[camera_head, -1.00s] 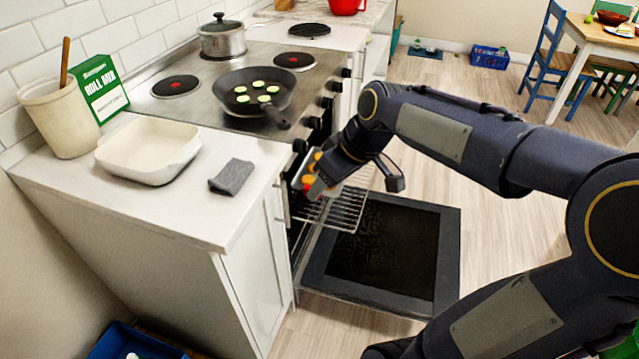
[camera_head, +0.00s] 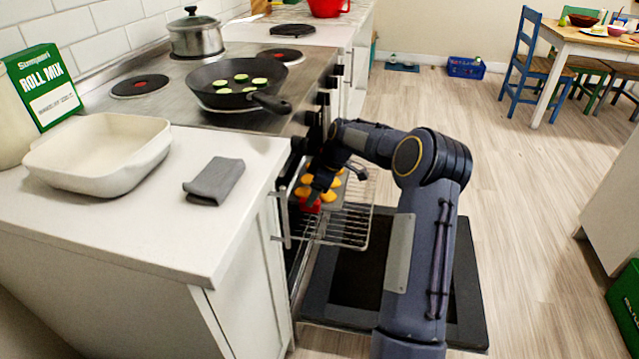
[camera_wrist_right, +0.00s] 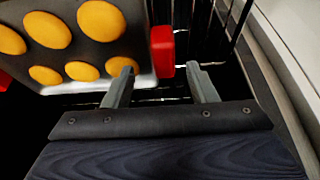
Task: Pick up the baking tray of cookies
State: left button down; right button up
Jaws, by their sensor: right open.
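The baking tray (camera_head: 336,203) of orange-yellow cookies (camera_head: 334,182) rests on the pulled-out oven rack (camera_head: 345,228). A red grip (camera_head: 309,206) shows at its near left. In the wrist view the dark tray (camera_wrist_right: 82,45) with several round cookies (camera_wrist_right: 101,20) is at upper left. The red grip (camera_wrist_right: 162,52) on its edge lies just ahead of the gap between my fingers. My right gripper (camera_wrist_right: 162,84) is open and empty. In the head view my right gripper (camera_head: 316,190) is over the tray's near left, partly hidden by the arm. My left gripper is not in view.
The oven door (camera_head: 362,262) hangs open below the rack. The counter (camera_head: 150,215) holds a white dish (camera_head: 100,152) and a grey cloth (camera_head: 214,181). A pan (camera_head: 238,86) of green slices sits on the stove. Open floor (camera_head: 500,190) lies to the right.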

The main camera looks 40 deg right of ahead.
jog(key=b+x, duration=0.1)
jog(key=x, duration=0.3)
jog(key=shift+s+a+f, duration=0.1)
jog(key=shift+s, duration=0.05)
jog(key=shift+c, duration=0.3)
grip_shut()
